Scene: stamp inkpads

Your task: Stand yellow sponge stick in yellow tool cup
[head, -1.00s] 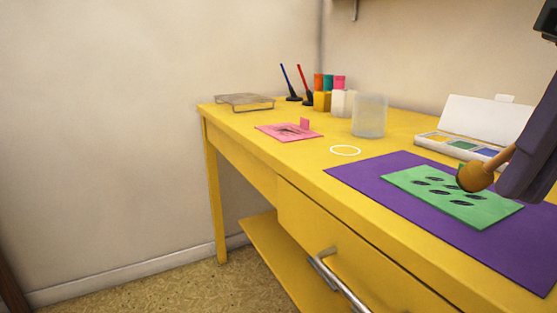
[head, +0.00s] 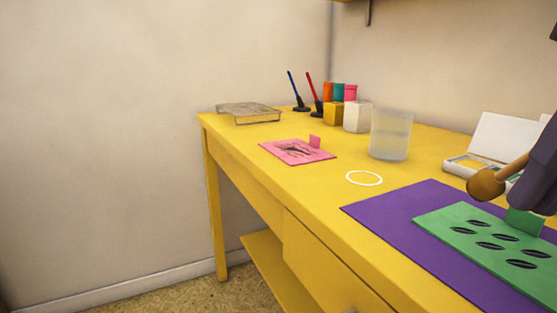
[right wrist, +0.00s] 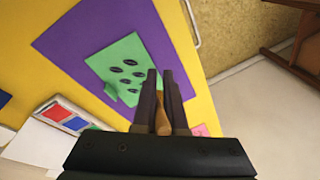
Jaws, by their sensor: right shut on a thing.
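The yellow sponge stick has a brown-yellow round head (head: 486,184) and a wooden handle. My right gripper (head: 545,178) is at the right edge of the head view, shut on the handle. The stick is tilted, its head low and to the left, above the far part of the purple mat. In the right wrist view, the handle (right wrist: 162,118) lies between the two dark fingers (right wrist: 160,82). A small yellow block-like container (head: 333,114), seemingly the yellow tool cup, stands at the back of the desk; its opening is not clear. My left gripper is out of view.
A purple mat (head: 390,222) carries a green stencil card (head: 463,236). A clear cup (head: 390,135), a white container (head: 357,117), a pink card (head: 285,153), a white ring (head: 364,178) and a paint box (head: 468,163) share the desk. A wire rack (head: 248,114) is far left.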

